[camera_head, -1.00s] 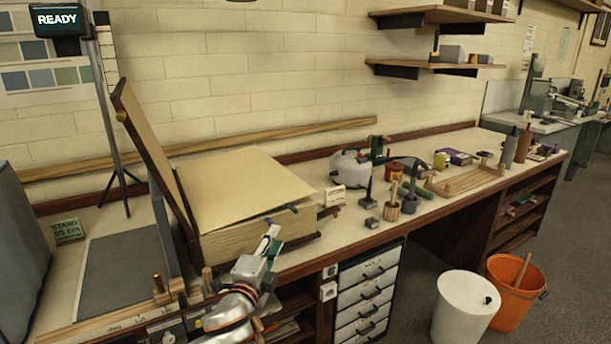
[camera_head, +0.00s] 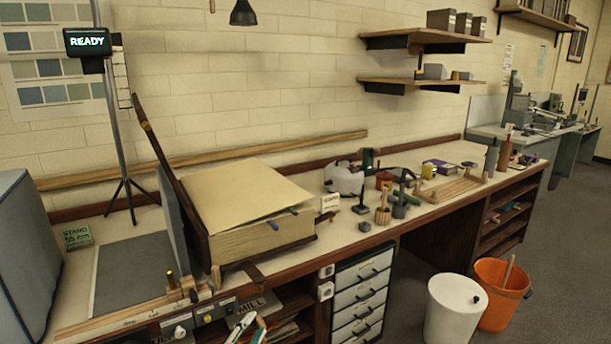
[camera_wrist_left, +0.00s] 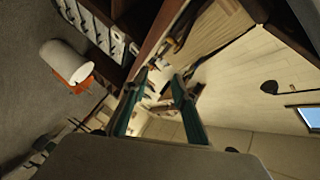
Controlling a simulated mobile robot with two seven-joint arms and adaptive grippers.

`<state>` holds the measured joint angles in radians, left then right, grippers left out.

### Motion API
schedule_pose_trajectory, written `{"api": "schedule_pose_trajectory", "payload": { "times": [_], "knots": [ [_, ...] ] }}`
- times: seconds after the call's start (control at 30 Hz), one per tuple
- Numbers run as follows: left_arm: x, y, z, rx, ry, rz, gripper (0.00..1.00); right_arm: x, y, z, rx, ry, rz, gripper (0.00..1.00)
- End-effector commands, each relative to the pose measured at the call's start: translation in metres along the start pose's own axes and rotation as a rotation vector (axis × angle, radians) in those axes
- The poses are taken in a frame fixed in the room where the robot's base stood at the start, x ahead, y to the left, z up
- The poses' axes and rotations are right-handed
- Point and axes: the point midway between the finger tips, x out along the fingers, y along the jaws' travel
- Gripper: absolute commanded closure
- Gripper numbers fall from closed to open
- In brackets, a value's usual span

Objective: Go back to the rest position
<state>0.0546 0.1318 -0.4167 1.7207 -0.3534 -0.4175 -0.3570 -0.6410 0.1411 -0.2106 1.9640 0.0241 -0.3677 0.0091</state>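My left gripper (camera_head: 252,322) shows at the bottom edge of the head view, below the bench's front edge and before the open shelf. Only its finger end is in frame. In the left wrist view its two green fingers (camera_wrist_left: 160,88) stand apart with nothing held between them. My right gripper is in neither view.
The bench (camera_head: 340,236) runs to the right with jars, tools and a wooden rack (camera_head: 452,190). A drawer unit (camera_head: 362,295) stands under it. A white bin (camera_head: 457,310) and an orange bucket (camera_head: 500,293) stand on the floor. A lamp (camera_head: 243,13) hangs above.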

Motion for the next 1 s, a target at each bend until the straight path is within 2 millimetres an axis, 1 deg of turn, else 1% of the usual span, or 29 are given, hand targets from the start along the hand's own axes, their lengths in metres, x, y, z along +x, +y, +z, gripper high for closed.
{"api": "schedule_pose_trajectory", "payload": {
  "times": [0.03,0.07,0.1,0.17,0.2,0.27,0.3,0.33,0.4,0.5,0.6,0.7,1.0],
  "knots": [
    [-0.019,0.025,0.015,-0.072,-0.024,0.037,0.72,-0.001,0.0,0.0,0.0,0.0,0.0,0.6],
    [-0.03,0.038,0.022,-0.12,-0.037,0.057,0.72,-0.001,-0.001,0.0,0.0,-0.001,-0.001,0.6],
    [-0.047,0.056,0.033,-0.189,-0.057,0.083,0.72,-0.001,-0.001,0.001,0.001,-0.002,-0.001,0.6],
    [-0.074,0.081,0.047,-0.293,-0.09,0.12,0.72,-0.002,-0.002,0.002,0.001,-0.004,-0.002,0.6],
    [-0.092,0.097,0.057,-0.363,-0.115,0.143,0.72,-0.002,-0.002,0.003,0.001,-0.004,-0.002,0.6],
    [-0.121,0.12,0.07,-0.465,-0.154,0.173,0.72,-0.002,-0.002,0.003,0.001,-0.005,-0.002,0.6],
    [-0.14,0.133,0.077,-0.53,-0.181,0.191,0.72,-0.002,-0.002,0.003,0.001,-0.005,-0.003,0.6],
    [-0.155,0.143,0.083,-0.578,-0.202,0.204,0.72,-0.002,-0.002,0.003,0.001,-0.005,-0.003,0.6],
    [-0.186,0.161,0.094,-0.677,-0.248,0.227,0.72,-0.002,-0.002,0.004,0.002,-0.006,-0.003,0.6],
    [-0.223,0.18,0.105,-0.791,-0.304,0.248,0.72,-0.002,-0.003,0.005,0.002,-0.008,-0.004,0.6],
    [-0.247,0.19,0.111,-0.864,-0.342,0.257,0.72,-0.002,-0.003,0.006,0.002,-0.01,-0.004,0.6],
    [-0.259,0.195,0.114,-0.902,-0.362,0.262,0.72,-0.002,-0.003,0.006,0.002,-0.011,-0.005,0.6],
    [-0.261,0.196,0.115,-0.91,-0.366,0.263,0.72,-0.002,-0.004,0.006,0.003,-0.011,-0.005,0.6]
  ]
}}
